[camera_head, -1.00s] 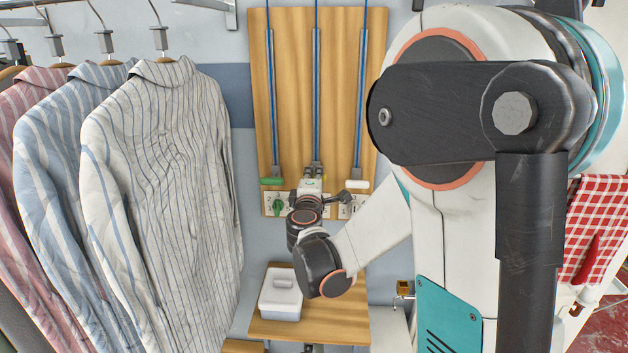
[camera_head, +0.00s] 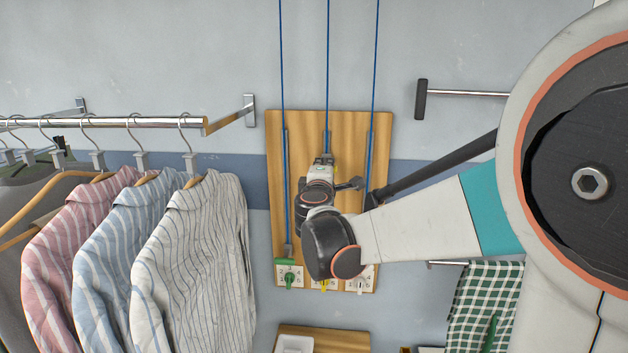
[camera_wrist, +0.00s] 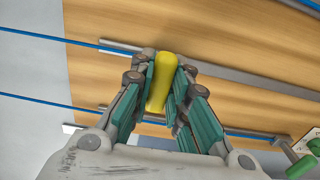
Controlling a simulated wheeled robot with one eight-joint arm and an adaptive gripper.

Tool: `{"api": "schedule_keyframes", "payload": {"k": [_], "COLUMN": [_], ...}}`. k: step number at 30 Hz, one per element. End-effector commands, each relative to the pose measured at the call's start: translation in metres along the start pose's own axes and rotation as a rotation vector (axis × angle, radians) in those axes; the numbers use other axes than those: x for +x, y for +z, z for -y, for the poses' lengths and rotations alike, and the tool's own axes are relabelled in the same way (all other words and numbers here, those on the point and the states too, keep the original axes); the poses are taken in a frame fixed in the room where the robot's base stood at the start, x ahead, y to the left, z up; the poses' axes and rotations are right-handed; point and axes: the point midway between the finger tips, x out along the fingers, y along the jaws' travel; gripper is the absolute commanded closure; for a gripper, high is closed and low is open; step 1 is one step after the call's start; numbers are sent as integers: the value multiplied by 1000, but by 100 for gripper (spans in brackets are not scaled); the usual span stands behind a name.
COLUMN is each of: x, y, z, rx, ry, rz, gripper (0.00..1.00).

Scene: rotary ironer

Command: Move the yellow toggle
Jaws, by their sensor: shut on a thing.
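The yellow toggle (camera_wrist: 160,82) sits between the teal fingers of my gripper (camera_wrist: 165,95) in the wrist view. The fingers press on it from both sides. In the head view my gripper (camera_head: 322,166) is at about mid-height on the wooden board, in front of the middle blue cord and rail (camera_head: 327,140). My wrist and forearm hide most of the toggle there. A yellow fitting (camera_head: 323,286) shows on the middle plate at the board's lower edge, below my arm.
The wooden board (camera_head: 277,170) also bears a green toggle (camera_head: 289,261) low on the left rail and a right rail (camera_head: 370,150) partly behind my arm. Striped shirts (camera_head: 205,260) hang at left. A checked green cloth (camera_head: 478,300) hangs at right.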

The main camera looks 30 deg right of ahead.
Motion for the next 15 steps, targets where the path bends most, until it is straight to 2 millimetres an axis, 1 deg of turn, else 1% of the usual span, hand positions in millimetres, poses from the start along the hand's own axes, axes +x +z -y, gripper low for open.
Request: {"api": "schedule_keyframes", "payload": {"k": [1,6,9,15], "x": [0,0,0,0], "y": [0,0,0,0], "z": [-16,-37,-44,-48], "rx": [-1,-1,-1,-1], "ry": [0,0,0,0], "rz": [-1,-1,-1,-1], "gripper": [100,100,100,100]}}
